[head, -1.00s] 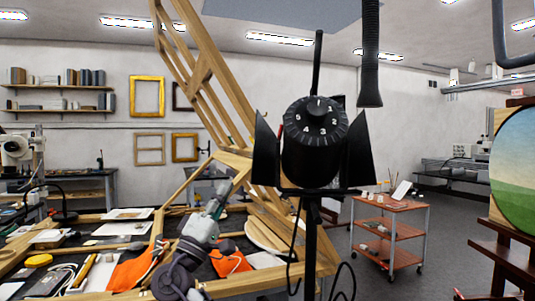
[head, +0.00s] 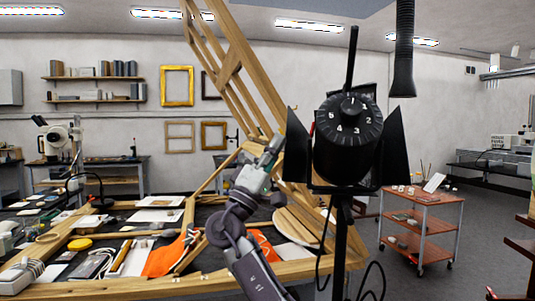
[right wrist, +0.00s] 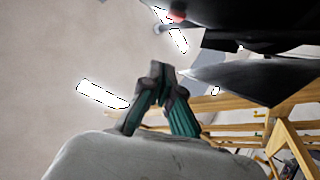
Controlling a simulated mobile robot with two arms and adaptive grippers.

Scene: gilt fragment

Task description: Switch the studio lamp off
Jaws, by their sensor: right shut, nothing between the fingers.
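The studio lamp (head: 346,155) is a black cylinder on a black stand, with dark flaps at both sides. Its face toward me has a round dial with a central knob (head: 352,106) and white numbers 1 to 5 around it. My right gripper (head: 274,146) is to the left of the lamp and a little below the dial, apart from it in the picture. In the right wrist view its two dark green fingers (right wrist: 160,70) meet at the tips, shut and empty. Dark lamp parts (right wrist: 260,75) fill the upper right there, with a small red spot. My left gripper is not in view.
A wooden frame structure (head: 232,65) leans behind my right gripper and the lamp. A cluttered worktable (head: 120,215) lies below, with orange cloth and tools. A red-shelved trolley (head: 425,228) stands right of the lamp, with open floor around it.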

